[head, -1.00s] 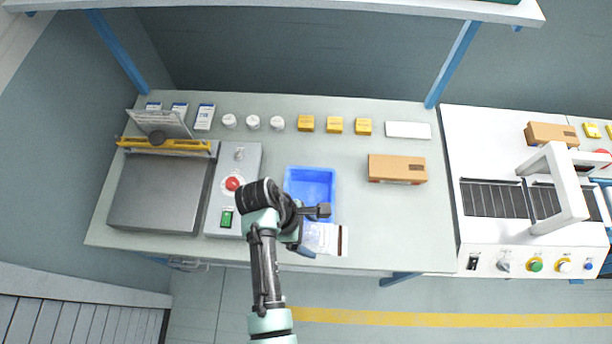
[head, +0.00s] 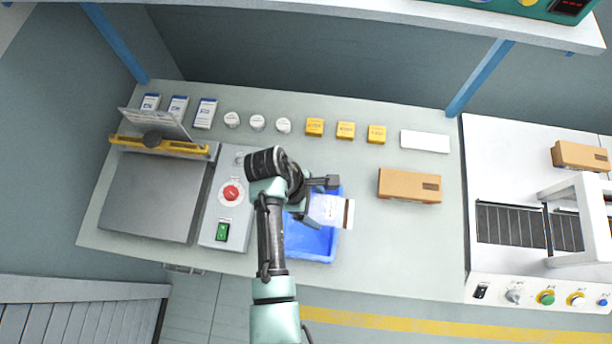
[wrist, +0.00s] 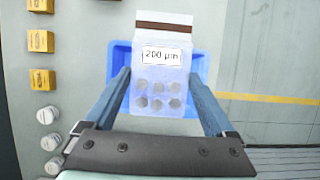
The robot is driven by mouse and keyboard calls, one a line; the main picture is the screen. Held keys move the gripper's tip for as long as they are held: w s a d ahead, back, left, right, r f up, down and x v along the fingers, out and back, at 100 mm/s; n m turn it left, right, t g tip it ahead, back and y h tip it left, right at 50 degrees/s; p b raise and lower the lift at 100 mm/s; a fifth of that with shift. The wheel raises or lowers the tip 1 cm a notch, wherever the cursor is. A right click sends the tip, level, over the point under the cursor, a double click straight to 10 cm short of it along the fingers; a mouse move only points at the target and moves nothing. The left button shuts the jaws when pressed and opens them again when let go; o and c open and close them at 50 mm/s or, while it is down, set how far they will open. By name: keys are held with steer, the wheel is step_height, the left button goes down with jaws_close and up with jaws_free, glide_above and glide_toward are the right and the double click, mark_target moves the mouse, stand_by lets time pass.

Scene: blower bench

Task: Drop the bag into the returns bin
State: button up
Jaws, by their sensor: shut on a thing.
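The bag (head: 330,210) is clear and whitish, with a brown strip along one end. In the wrist view the bag (wrist: 160,85) shows a "200 µm" label and several grey round pieces inside. My gripper (head: 321,203) is shut on it, with one finger at each side in the wrist view (wrist: 160,75). The blue bin (head: 310,246) is on the bench, and its rim also shows behind the bag in the wrist view (wrist: 205,68). The bag overlaps the bin, its strip end reaching past the right rim. The height gap is hard to judge.
A cardboard box (head: 409,186) sits right of the bin. A control box with a red button (head: 231,193) stands left. White jars (head: 257,123), yellow boxes (head: 345,131) and a white block (head: 425,141) line the back.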

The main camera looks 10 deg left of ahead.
step_height(320, 180, down, 4)
steer(key=b, duration=0.3)
steer(key=shift+f+b, duration=0.1)
steer(key=shift+b, duration=0.3)
steer(key=shift+w, duration=0.1)
steer(key=o, duration=1.1)
steer(key=shift+o, duration=0.2)
steer(key=p+v, duration=0.1)
steer(key=v, duration=1.2)
